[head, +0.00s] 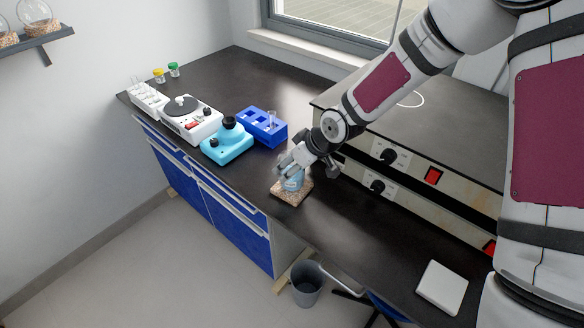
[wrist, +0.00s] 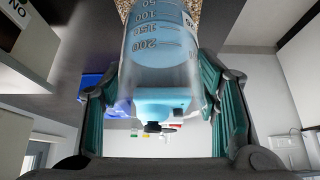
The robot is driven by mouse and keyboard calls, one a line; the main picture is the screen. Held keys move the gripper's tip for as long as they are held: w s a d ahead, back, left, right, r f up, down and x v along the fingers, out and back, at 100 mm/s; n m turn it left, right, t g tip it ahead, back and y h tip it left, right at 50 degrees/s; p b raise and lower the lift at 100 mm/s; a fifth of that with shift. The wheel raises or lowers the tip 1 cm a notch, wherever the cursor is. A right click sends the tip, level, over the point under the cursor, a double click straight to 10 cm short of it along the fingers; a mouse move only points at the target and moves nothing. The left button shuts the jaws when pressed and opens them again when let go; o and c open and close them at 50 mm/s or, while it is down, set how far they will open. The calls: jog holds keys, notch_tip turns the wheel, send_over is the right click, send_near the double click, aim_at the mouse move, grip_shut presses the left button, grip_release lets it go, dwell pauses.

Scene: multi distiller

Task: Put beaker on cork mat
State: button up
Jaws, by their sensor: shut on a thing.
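The beaker (wrist: 160,45) is clear glass with graduation marks and light blue liquid. It fills the upper middle of the wrist view, between the two fingers. My gripper (head: 292,168) is shut on the beaker, with its fingers (wrist: 165,105) on both sides of the glass. In the head view the beaker (head: 292,184) shows just under the gripper, over the cork mat. The cork mat (head: 280,196) is a speckled brown square on the black bench. Its edge also shows at the top of the wrist view (wrist: 204,14). I cannot tell whether the beaker's base touches the mat.
A cyan device (head: 226,146), a blue tube rack (head: 262,127) and a white stirrer (head: 190,118) stand left of the mat. A heating unit with knobs (head: 400,160) stands behind and right. A white pad (head: 442,287) lies at the right. The bench right of the mat is clear.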

jog(key=shift+f, duration=0.65)
jog(key=shift+f, duration=0.15)
jog(key=o, duration=1.3)
jog(key=shift+o, duration=0.2)
jog(key=p+v, duration=0.2)
jog(key=v, duration=1)
